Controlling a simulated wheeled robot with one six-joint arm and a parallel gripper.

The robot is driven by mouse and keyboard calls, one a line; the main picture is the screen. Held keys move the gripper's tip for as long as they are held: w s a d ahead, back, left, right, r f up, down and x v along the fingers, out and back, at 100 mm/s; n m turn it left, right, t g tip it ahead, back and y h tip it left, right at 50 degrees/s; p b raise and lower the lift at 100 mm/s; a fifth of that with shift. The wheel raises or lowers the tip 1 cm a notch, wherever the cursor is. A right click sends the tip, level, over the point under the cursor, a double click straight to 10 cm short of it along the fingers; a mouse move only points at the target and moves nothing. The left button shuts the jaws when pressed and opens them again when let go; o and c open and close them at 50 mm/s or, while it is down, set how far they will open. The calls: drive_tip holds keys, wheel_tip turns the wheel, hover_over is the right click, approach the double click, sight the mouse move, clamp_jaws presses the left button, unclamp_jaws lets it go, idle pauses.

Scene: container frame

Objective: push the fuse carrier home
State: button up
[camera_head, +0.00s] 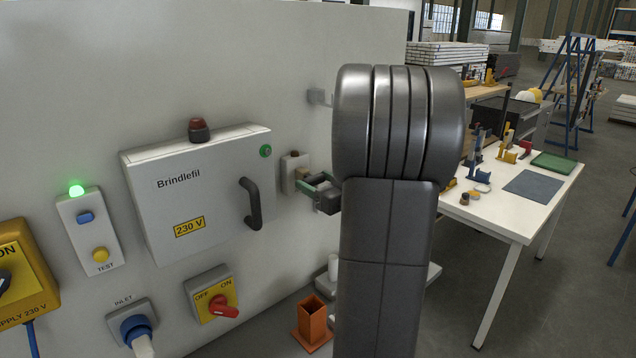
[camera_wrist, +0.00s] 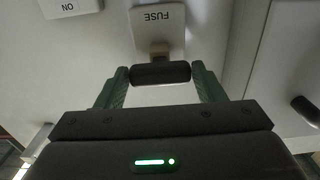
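The fuse holder (camera_wrist: 158,22) is a pale box marked FUSE, upside down in the wrist view. In the head view, the fuse holder (camera_head: 291,163) is on the panel right of the white cabinet. The fuse carrier (camera_wrist: 160,73) has a dark crossbar handle. A tan part joins it to the lower edge of the holder. In the head view my gripper (camera_head: 318,188) is at the holder, and my arm hides part of that area.
The white Brindlefil cabinet (camera_head: 195,190) with a dark handle (camera_head: 251,203) stands close left of my gripper. An orange bin (camera_head: 312,318) is below. A white table (camera_head: 515,205) with small parts stands at right. An ON label plate (camera_wrist: 68,7) is at the wrist view's upper left.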

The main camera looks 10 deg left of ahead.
sight(317, 181)
drive_tip(key=c, duration=0.9)
drive_tip(key=shift+b+x, duration=0.3)
drive_tip(key=shift+x, duration=1.15)
drive_tip(key=shift+r, duration=0.15)
drive_tip(key=o, duration=1.2)
drive_tip(key=shift+o, duration=0.9)
drive_tip(key=shift+a, duration=0.1)
drive_tip(key=b+v, duration=0.2)
drive_tip(key=v, duration=1.2)
drive_tip(key=shift+w+a, duration=0.15)
